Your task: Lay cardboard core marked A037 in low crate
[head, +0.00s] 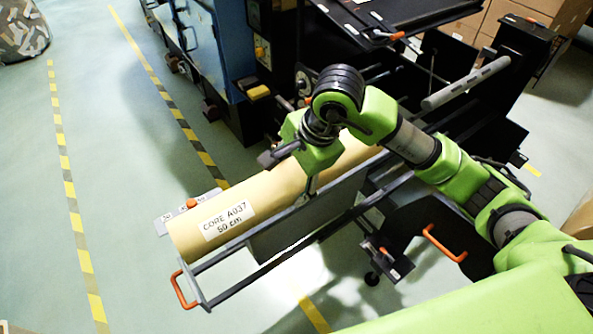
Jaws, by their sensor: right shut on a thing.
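The cardboard core (268,194) is a long tan tube with a white label reading "CORE A037 50 cm" near its left end. It lies slantwise along a grey metal frame (205,268) that sticks out of a dark machine. My right gripper (296,171) comes down over the tube from above and is shut on it around its middle. The gripper and arm hide part of the tube there. I cannot tell whether the tube still rests on the frame. My left gripper is not in view. I cannot make out a low crate in this view.
The frame has an orange handle (183,290) at its left end. Another orange handle (444,243) is below my arm. A blue cabinet (205,45) and the dark machine fill the back. Cardboard boxes (520,22) stand at upper right. The striped floor at left is clear.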

